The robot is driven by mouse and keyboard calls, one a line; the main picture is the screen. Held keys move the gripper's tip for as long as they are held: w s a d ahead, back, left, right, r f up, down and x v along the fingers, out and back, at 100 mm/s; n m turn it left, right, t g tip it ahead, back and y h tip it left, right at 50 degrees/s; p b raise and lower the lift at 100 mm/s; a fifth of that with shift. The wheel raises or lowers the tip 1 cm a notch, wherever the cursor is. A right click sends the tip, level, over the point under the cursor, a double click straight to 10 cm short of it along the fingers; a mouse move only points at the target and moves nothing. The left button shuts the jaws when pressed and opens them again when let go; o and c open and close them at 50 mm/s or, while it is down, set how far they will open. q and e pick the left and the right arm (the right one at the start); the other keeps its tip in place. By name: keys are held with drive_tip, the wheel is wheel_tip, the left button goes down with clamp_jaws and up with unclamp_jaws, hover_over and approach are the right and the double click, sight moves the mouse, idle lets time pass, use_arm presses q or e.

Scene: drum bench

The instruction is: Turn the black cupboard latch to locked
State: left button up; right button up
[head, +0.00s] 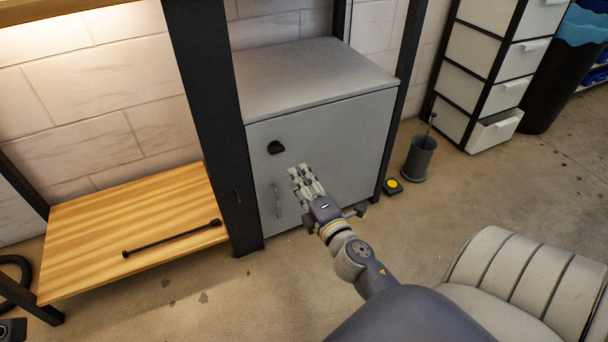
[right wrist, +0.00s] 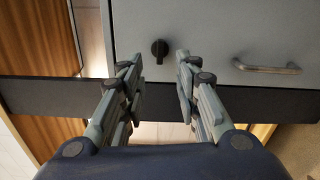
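The grey cupboard (head: 330,135) stands against the wall with its door closed. The black latch (head: 276,147) is a small dark knob near the upper left of the door. In the right wrist view the latch (right wrist: 159,50) shows as a round black base with a raised grip; I cannot tell whether it is locked. My right gripper (head: 305,182) is in front of the door, below and right of the latch. In the right wrist view its two fingers (right wrist: 158,62) are open and apart, with the latch visible beyond the gap, untouched. My left gripper is out of view.
A metal bar handle (head: 277,200) is on the door below the latch. A black post (head: 215,120) stands left of the cupboard. A wooden shelf (head: 100,220) holds a black rod (head: 172,238). A grey bin (head: 418,160) and yellow-topped button box (head: 392,186) stand right.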

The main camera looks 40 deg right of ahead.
drive_tip(key=shift+s+a, duration=0.1)
drive_tip(key=shift+s, duration=0.45)
